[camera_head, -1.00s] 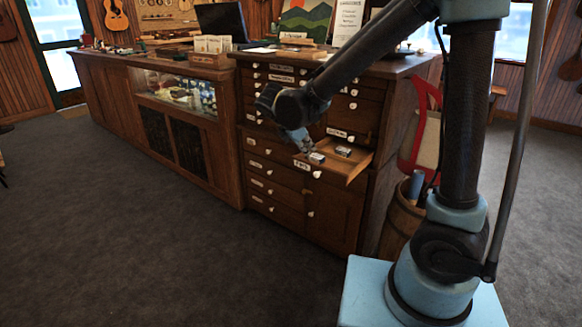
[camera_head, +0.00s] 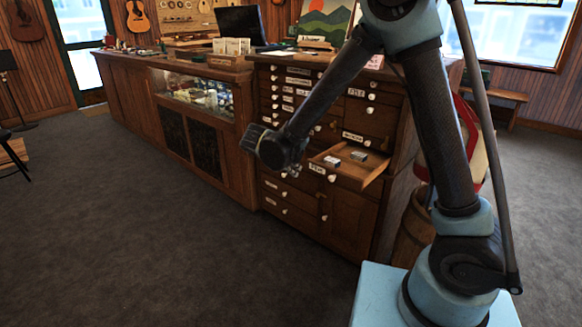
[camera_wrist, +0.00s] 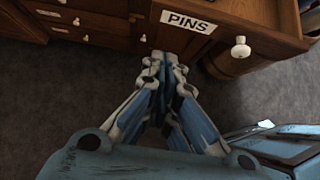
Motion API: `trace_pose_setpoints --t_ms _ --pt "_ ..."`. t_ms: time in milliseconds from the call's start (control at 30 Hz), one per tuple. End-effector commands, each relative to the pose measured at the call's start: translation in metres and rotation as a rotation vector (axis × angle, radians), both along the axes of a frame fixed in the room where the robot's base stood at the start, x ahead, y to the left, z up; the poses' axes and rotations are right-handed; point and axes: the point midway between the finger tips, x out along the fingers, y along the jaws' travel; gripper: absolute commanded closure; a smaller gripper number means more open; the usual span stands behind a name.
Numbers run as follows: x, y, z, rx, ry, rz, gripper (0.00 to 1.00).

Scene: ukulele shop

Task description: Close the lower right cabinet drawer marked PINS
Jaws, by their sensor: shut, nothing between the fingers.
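The wooden PINS drawer (camera_head: 350,183) stands pulled out at the right of the cabinet, with a white knob (camera_head: 332,178) and a label on its front. Two small boxes (camera_head: 359,156) lie inside it. In the wrist view the PINS label (camera_wrist: 188,21) is at top centre and the knob (camera_wrist: 240,47) is to its right. My gripper (camera_wrist: 165,58) is shut and empty, its tips just in front of and below the left part of the drawer front; I cannot tell whether they touch.
The wooden cabinet (camera_head: 300,205) has several closed drawers and a lower door. A glass display counter (camera_head: 200,95) adjoins it on the left. A barrel (camera_head: 414,235) stands at its right side. The dark carpet (camera_head: 130,220) in front is clear.

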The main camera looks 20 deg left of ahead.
Motion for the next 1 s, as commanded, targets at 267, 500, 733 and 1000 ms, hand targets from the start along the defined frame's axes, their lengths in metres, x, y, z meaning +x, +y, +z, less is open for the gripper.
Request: trace_pose_setpoints --t_ms 267,500,733,1000 --pt "0.035 -0.015 -0.023 0.0 0.0 -0.003 1.0" --pt "0.055 -0.023 -0.023 0.0 0.0 -0.001 1.0" --pt "0.059 -0.025 -0.023 -0.001 0.0 -0.001 1.0" --pt "0.059 -0.025 -0.023 0.0 0.0 0.0 1.0"
